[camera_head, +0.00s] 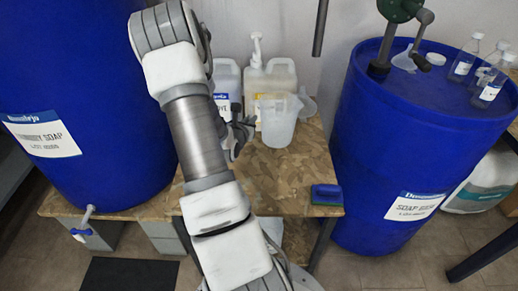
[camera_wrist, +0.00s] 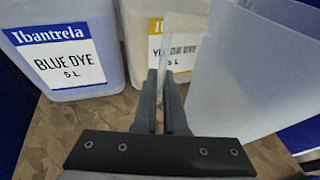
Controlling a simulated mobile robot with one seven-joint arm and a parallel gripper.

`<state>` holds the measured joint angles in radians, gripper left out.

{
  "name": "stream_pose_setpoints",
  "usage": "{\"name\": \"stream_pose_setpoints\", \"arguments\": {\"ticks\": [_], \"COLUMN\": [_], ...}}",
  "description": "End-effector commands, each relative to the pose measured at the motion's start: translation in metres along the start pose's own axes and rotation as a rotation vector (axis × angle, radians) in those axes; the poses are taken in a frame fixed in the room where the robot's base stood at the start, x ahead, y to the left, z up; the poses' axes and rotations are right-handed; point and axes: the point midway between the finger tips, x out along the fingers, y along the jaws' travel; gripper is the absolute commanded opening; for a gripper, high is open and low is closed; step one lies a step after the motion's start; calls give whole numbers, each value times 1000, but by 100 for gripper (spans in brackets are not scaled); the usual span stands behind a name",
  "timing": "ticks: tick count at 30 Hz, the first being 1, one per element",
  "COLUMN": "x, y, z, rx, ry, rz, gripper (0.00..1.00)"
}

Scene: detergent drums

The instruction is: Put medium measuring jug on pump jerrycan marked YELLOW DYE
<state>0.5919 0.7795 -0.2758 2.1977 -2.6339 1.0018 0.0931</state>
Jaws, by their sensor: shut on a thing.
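My gripper (camera_wrist: 165,80) is shut on a thin translucent upright part, apparently the handle of the measuring jug (camera_wrist: 235,75). The jug is cloudy white and upright; in the head view it (camera_head: 277,124) is right of my gripper (camera_head: 243,130), in front of the pump jerrycan. The pump jerrycan (camera_head: 283,76) is pale with a white pump (camera_head: 257,50) on top. Its yellow-edged label (camera_wrist: 156,40) reads partly "YE... DYE" in the wrist view, crossed by the held part. I cannot tell how high the jug hangs above the wooden top.
A jerrycan labelled BLUE DYE (camera_wrist: 68,60) stands left of the pump jerrycan. Another translucent vessel (camera_head: 306,104) is behind the jug at right. Large blue drums (camera_head: 75,100) (camera_head: 400,140) flank the wooden stand (camera_head: 280,190). A blue brush-like block (camera_head: 326,194) lies at its front right.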

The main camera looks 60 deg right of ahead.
Motion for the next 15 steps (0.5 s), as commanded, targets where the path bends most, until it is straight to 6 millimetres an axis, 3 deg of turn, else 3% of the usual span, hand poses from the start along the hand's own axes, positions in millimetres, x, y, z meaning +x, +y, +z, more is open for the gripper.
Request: {"name": "stream_pose_setpoints", "arguments": {"ticks": [4,9,12,15], "x": [20,31,35,41], "y": [-24,-36,-32,-14], "z": [12,19,15,4], "rx": [7,6,5,4], "ry": [-11,-15,-15,-14], "rz": [-35,-50,-52,-51], "gripper": [0,0,0,0]}}
